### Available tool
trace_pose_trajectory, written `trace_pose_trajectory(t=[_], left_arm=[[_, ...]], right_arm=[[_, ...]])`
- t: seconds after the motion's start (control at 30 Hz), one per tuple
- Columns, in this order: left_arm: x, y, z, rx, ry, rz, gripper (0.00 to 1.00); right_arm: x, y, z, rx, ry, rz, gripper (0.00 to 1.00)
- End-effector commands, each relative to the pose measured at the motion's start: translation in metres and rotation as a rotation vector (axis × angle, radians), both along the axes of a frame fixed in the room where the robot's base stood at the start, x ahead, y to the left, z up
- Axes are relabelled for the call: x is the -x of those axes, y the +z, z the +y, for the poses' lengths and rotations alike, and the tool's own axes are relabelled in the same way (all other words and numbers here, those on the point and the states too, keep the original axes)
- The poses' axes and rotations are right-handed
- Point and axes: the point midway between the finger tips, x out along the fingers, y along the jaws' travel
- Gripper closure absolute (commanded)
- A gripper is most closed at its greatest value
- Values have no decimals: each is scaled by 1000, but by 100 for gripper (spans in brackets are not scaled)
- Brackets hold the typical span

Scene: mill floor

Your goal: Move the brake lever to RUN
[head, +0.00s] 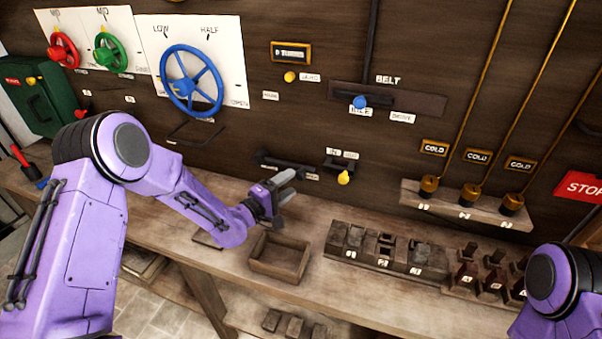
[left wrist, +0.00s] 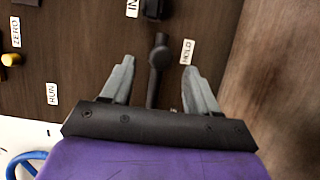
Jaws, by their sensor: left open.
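The brake lever (head: 290,163) is a dark bar with a round knob on the wall panel, lying nearly level in the head view. In the left wrist view its knob (left wrist: 160,55) is beside the HOLD label (left wrist: 188,51). The RUN label (left wrist: 52,94) is off to the left there. My left gripper (head: 289,185) is open and empty in front of the lever. In the wrist view the lever lies between the two fingers (left wrist: 158,78), with wood showing on both sides; its depth relative to the fingertips is unclear. My right gripper is out of view.
A yellow-knobbed switch (head: 343,177) is just right of the lever. Below my gripper, an open wooden box (head: 281,258) and a dark block rack (head: 385,250) stand on the bench. A blue handwheel (head: 191,81) is up left; a blue-knobbed belt lever (head: 360,102) is above right.

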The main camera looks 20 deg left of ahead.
Motion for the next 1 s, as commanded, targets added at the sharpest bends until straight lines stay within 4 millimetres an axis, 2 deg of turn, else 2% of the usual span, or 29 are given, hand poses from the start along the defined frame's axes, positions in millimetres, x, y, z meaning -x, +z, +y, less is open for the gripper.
trace_pose_trajectory(t=[0.03, 0.23, 0.37, 0.6, 0.67, 0.7, 0.8, 1.0], left_arm=[[-10, 3, -6, -3, -3, 0, 40], [-42, 1, -20, -3, -2, 1, 40], [-51, 0, -24, -2, -1, 1, 40], [-52, 0, -24, -1, 0, 2, 40], [-52, 0, -24, -1, 0, 2, 60], [-52, 0, -24, -1, 0, 2, 73], [-51, 0, -24, -1, 0, 2, 100], [-52, 0, -26, 5, -2, 1, 100]], right_arm=[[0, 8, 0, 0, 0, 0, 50], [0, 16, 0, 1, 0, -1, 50], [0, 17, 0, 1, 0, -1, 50], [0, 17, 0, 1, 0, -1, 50], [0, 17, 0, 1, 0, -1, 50], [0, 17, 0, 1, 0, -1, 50], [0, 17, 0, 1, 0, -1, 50], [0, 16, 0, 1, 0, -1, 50]])
